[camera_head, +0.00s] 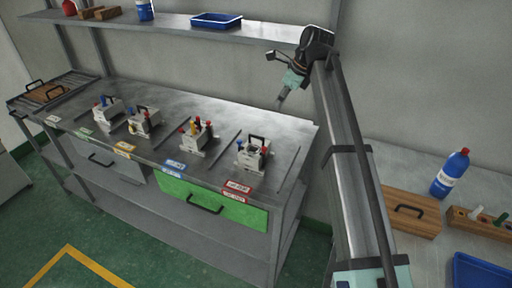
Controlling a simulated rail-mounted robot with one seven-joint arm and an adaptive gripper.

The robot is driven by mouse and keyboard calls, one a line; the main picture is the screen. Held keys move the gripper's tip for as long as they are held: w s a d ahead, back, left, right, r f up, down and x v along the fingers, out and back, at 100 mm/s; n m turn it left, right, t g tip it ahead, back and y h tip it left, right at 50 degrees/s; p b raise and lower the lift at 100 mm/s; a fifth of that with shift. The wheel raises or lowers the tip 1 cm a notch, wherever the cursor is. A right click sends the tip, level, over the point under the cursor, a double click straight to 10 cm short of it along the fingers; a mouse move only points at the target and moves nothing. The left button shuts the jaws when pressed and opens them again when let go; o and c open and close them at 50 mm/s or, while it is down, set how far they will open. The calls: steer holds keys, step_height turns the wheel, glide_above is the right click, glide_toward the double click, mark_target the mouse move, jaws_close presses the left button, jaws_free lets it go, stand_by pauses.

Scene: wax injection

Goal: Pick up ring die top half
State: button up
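Several small grey metal dies stand in a row on the steel bench (222,103). The rightmost die (252,155) has a black handle on top. Left of it is a die with red and dark knobs (196,138). Farther left are a die with a black handle and an orange knob (144,122) and a die with blue knobs (108,109). I cannot tell by sight which one is the ring die; the labels are too small to read. My gripper (270,56) is up at the bench's back right, apart from all the dies. Its fingers are too small to judge.
My arm crosses the picture right of the bench. A shelf (180,20) with a blue tray (216,20) runs above. At right are a wooden box with a handle (411,212), a blue bottle (450,173) and a blue bin (480,272). Low dividers separate the dies.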

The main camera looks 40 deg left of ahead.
steer(key=s, duration=0.2)
steer(key=p, duration=0.3)
glide_toward(256, 136)
steer(key=shift+h, duration=0.3)
steer(key=x, duration=0.5)
steer(key=shift+w+a, duration=0.4)
steer(key=shift+a, duration=0.05)
steer(key=shift+s+d+p+x, duration=0.15)
steer(key=shift+p+x, duration=0.4)
steer(key=shift+x, duration=0.75)
steer(key=shift+s+d+p+x, duration=0.15)
steer(key=shift+p+x, duration=0.4)
steer(key=shift+x, duration=0.75)
jaws_close()
